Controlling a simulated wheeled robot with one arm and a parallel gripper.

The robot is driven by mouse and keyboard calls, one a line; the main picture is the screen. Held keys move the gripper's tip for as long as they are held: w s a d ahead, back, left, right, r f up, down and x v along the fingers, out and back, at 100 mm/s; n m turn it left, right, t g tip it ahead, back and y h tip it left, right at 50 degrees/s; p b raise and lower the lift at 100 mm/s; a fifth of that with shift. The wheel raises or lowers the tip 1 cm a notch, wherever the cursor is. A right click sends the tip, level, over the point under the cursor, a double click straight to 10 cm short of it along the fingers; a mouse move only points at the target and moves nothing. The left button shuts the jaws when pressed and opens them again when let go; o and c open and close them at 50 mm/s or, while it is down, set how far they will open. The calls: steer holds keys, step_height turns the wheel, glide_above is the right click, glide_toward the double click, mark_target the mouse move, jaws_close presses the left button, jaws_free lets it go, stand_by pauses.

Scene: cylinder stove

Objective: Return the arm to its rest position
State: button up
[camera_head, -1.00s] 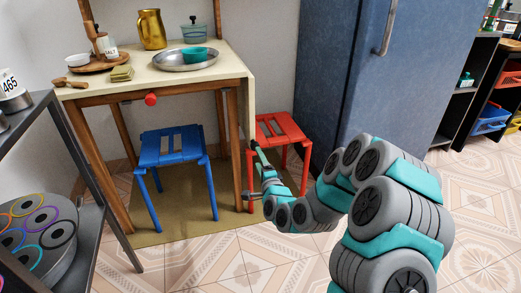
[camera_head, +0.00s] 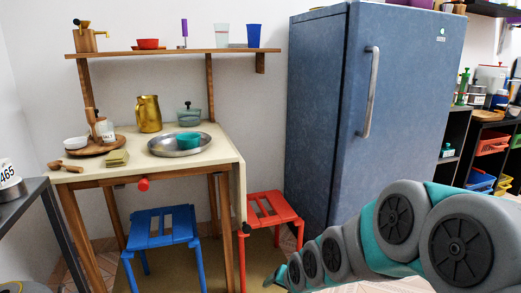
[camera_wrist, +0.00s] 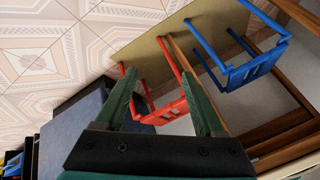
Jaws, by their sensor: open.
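My arm (camera_head: 395,220) reaches in from the lower right of the head view, extended low in front of the blue fridge. My gripper (camera_wrist: 160,74) shows in the wrist view with its two green fingers apart and nothing between them. In the head view only a green part of it shows at the bottom edge, below the red stool. The red stool (camera_head: 268,210) shows beyond the fingers in the wrist view, which is turned nearly upside down. I cannot tell the exact gap between fingers and stool.
A wooden table (camera_head: 222,165) with a metal plate (camera_head: 165,150) and gold pitcher (camera_head: 149,113) stands left. A blue stool (camera_head: 160,230) is in front. The blue fridge (camera_head: 330,110) stands behind my arm. A dark rack (camera_head: 35,190) is at far left. Tiled floor is open beside the fridge.

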steer(key=s+d+r+n+g+h, duration=0.1)
steer(key=s+d+r+g, duration=0.1)
steer(key=s, duration=0.8)
steer(key=s+d+r+n+g+h+p, duration=0.1)
steer(key=s+d+r+g, duration=0.2)
steer(key=s, duration=0.8)
steer(key=s+d+r+n+g+h, duration=0.1)
steer(key=s+d+r+g, duration=0.2)
steer(key=s, duration=0.7)
steer(key=shift+s+d+p, duration=0.15)
steer(key=shift+d+p, duration=0.25)
steer(key=shift+d, duration=0.6)
steer(key=shift+r, duration=0.1)
